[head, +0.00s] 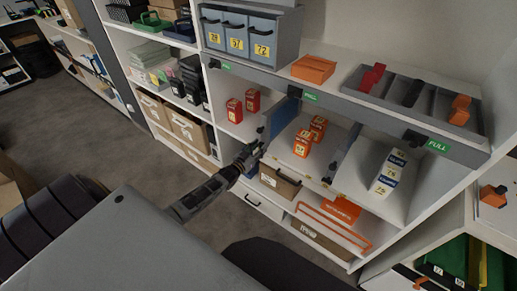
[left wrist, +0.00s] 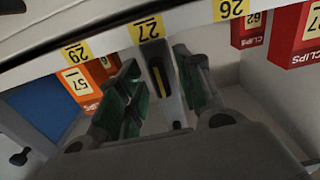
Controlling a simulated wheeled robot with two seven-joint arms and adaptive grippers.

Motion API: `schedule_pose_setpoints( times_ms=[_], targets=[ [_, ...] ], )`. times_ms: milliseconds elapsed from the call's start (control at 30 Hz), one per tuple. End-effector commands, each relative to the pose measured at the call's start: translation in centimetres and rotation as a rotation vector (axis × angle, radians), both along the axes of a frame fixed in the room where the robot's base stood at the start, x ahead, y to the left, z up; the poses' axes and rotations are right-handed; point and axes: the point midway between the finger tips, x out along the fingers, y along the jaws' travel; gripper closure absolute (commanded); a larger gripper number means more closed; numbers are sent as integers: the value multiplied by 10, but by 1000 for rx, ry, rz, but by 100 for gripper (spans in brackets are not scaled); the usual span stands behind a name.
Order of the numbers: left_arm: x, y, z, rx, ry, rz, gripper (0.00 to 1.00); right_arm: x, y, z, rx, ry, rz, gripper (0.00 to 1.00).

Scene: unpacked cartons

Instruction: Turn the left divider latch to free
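The left divider (head: 283,116) shows as a blue upright panel in the middle shelf bay, between red boxes and orange boxes. My left gripper (head: 256,150) reaches in from the lower left to its front end. In the left wrist view, which looks upside down, my left gripper (left wrist: 160,95) has its green-padded fingers apart. A grey upright piece with a yellow stripe, apparently the left divider latch (left wrist: 164,75), stands between them. Gaps show on both sides, so the pads do not appear to grip it. In the head view the latch is mostly hidden by the gripper. My right gripper is not in view.
Red clip boxes (head: 252,100) stand left of the divider and orange boxes (head: 303,143) right of it. Another divider with a black knob (head: 332,167) stands farther right. A shelf edge with yellow labels (left wrist: 149,30) runs close to the fingers. A brown drawer box (head: 280,180) is below.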

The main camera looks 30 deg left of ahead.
Motion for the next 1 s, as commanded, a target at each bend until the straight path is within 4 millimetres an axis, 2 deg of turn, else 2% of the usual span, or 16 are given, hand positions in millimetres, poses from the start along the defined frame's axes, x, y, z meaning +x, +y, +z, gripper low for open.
schedule_pose_setpoints(
  times_ms=[433, 1000],
  targets=[
    [-8, 1, 0, 1, -1, 0, 64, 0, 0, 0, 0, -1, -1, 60],
    [-53, 4, -1, 0, 1, 0, 64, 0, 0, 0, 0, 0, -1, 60]
  ],
)
